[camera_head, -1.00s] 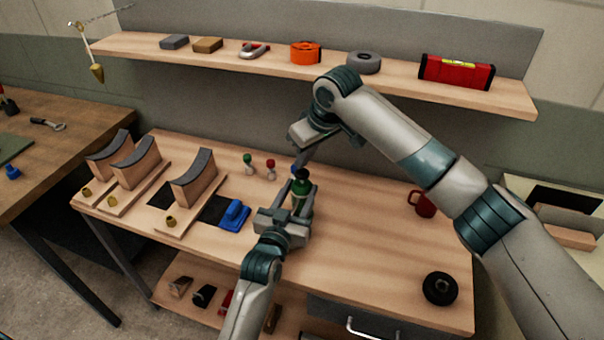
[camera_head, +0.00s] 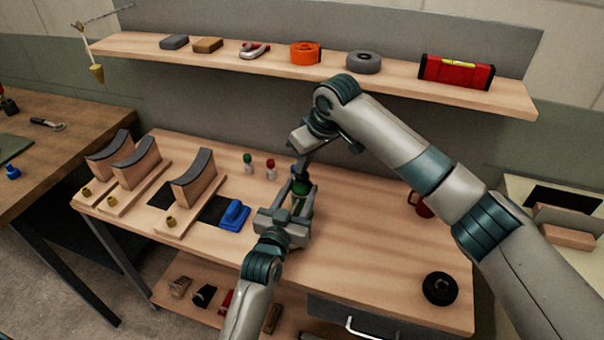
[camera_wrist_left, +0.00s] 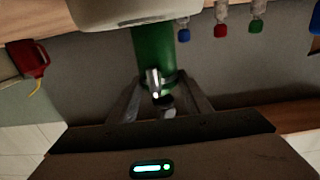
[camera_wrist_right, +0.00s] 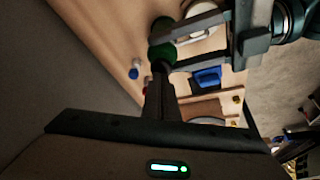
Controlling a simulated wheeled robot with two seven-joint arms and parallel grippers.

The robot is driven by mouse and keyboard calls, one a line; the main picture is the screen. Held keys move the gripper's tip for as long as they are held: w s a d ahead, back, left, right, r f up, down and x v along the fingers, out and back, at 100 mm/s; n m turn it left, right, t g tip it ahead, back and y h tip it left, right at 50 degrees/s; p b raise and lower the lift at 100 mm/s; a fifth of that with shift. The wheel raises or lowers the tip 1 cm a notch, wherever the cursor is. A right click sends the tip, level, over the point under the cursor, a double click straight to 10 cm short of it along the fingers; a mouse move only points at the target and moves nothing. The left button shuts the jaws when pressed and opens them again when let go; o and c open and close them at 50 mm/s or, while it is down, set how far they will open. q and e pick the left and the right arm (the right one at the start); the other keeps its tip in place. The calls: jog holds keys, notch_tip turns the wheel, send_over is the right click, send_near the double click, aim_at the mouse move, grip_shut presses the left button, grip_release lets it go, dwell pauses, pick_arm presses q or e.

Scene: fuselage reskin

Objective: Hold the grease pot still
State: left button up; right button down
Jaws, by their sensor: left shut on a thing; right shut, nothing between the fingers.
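The green grease pot (camera_head: 303,208) stands upright above the bench. My left gripper (camera_head: 292,216) is shut around it, with a finger on each side. In the left wrist view the pot's green body (camera_wrist_left: 152,55) shows between the fingers. My right gripper (camera_head: 300,178) is shut and empty, pointing down at the pot's top. In the right wrist view its fingertips (camera_wrist_right: 162,72) meet or nearly meet the dark top of the pot (camera_wrist_right: 163,50); whether they touch I cannot tell. The fingers partly hide the pot's top.
Small green-capped (camera_head: 248,162) and red-capped (camera_head: 271,168) bottles stand behind. A blue block-like tool (camera_head: 234,214) and curved wooden forms (camera_head: 194,180) are at left. A red mug (camera_head: 420,204) and black disc (camera_head: 440,288) are at right.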

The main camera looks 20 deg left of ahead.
dwell(0.3)
jog(key=shift+r, duration=0.75)
jog(key=shift+f, duration=0.75)
dwell(0.6)
jog(key=shift+r, duration=0.75)
jog(key=shift+f, duration=0.75)
dwell(0.7)
jog(key=shift+r, duration=0.75)
dwell(0.3)
jog(key=shift+r, duration=2.55)
